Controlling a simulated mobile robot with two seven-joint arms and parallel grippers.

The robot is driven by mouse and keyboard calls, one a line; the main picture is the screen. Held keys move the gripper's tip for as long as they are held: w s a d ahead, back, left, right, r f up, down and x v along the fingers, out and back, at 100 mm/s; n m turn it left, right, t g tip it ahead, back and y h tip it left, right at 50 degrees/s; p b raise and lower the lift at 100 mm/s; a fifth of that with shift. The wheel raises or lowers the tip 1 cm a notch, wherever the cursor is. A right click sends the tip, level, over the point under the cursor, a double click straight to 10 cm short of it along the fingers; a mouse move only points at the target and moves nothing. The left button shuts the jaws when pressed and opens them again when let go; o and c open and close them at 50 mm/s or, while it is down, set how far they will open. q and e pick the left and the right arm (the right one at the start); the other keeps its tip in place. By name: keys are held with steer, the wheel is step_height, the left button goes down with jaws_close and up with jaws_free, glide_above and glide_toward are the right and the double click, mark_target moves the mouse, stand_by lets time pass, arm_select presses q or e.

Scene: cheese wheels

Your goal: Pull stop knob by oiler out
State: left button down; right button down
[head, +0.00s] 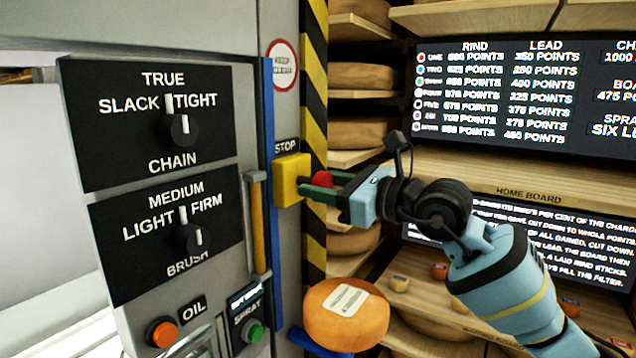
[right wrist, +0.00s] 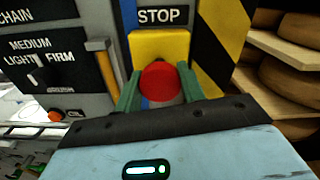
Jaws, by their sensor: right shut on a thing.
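The red stop knob (head: 322,180) sits on a yellow box (head: 289,181) under a STOP label on the grey machine's edge. In the right wrist view the knob (right wrist: 159,82) lies between the two green fingers, in front of the yellow box (right wrist: 160,45). My right gripper (head: 325,188) reaches in from the right and is shut on the knob, its fingers on either side of it. Whether the knob is in or out cannot be told. My left gripper is not in view.
Chain (head: 150,125) and brush (head: 170,235) dial panels are at left. Below them are an orange OIL button (head: 161,333) and a green SPRAY button (head: 253,331). An orange cheese wheel (head: 345,318) is below the right gripper. Wooden shelves (head: 500,165) stand at right, behind my right arm.

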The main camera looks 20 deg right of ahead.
steer(key=c, duration=1.3)
jaws_free()
steer(key=shift+f, duration=0.1)
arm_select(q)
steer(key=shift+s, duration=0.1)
arm_select(e)
steer(key=o, duration=0.4)
steer(key=shift+s+d, duration=0.1)
steer(key=shift+s, duration=0.05)
steer(key=shift+o, duration=0.2)
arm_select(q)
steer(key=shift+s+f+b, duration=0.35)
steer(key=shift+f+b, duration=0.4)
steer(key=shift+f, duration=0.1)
arm_select(e)
steer(key=v, duration=0.8)
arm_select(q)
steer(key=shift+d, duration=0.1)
